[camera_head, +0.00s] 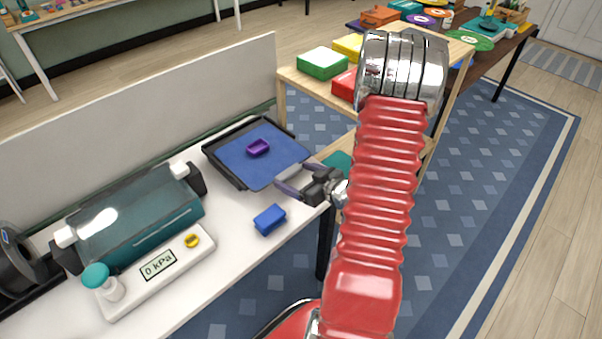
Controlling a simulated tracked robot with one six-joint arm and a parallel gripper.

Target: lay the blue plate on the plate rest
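My gripper (284,184) hangs over the right end of the white bench, by the near right corner of a dark tray. Its fingers look apart, with nothing clearly between them. The tray (231,181) has a flat blue floor (270,172), with a small purple open piece (258,148) on it. A small blue block (270,219) lies on the bench, below and left of my gripper and apart from it. I cannot tell for sure which blue thing is the plate, and no plate rest is clearly recognisable.
A teal cylindrical machine (140,218) and a white gauge panel reading 0 kPa (160,268) fill the bench's left. A low partition (130,115) runs behind. A wooden table (300,82) with coloured boxes stands beyond. Bare bench surrounds the blue block.

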